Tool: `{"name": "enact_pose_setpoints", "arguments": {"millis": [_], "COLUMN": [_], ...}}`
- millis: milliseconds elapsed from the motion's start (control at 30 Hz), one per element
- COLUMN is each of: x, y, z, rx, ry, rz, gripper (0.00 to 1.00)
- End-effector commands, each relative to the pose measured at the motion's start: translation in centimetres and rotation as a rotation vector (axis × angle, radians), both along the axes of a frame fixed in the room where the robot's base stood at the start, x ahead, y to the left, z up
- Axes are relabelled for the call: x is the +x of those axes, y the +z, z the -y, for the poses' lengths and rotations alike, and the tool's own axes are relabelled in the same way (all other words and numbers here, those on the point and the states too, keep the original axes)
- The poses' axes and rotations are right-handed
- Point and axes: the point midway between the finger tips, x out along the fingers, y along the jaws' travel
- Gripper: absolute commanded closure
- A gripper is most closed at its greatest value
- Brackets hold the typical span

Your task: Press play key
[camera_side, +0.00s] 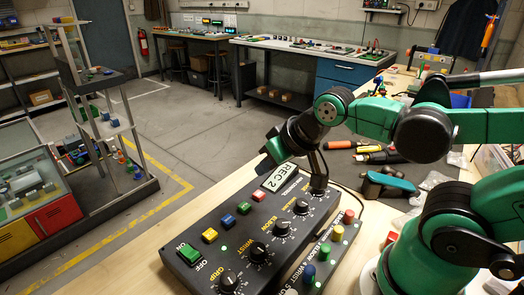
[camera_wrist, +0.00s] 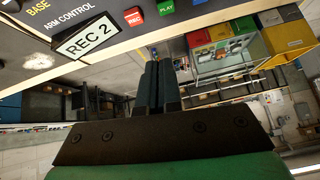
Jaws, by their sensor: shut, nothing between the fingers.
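The control box (camera_side: 200,262) lies on the bench in the side view, its display (camera_side: 280,177) reading REC 2. The green PLAY key (camera_side: 244,208) sits in the key row between the red REC key (camera_side: 261,198) and the blue key (camera_side: 227,221). In the wrist view the PLAY key (camera_wrist: 166,8) is at the top edge, beside the red key (camera_wrist: 133,16). My gripper (camera_wrist: 157,66) is shut and empty, its fingertips below the keys in that picture and apart from them. In the side view my gripper's hand is by the display end of the box; its fingertips are hard to make out.
A yellow key (camera_side: 209,235) and several black knobs (camera_side: 258,252) share the panel. A second box with coloured buttons (camera_side: 309,272) stands close at the right. Bare bench shows at the left front.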

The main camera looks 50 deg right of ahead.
Motion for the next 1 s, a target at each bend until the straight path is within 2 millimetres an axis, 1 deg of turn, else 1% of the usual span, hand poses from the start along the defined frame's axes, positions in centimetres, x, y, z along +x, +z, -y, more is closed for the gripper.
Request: {"name": "enact_pose_setpoints", "arguments": {"millis": [100,167,433,567,800,1000], "x": [-0.8,-0.9,-0.8,-0.3,1.6,3.1], "y": [0.3,0.3,0.4,1.2,3.8,5.5], "z": [0.4,0.4,0.4,0.2,-0.6,-1.4], "rx": [-0.073,-0.085,-0.084,-0.079,-0.059,-0.052], "ry": [0.08,0.095,0.096,0.1,0.112,0.117], "rz": [-0.027,-0.032,-0.036,-0.087,-0.326,-0.523], "gripper": [1.0,1.0,1.0,1.0,1.0,1.0]}}
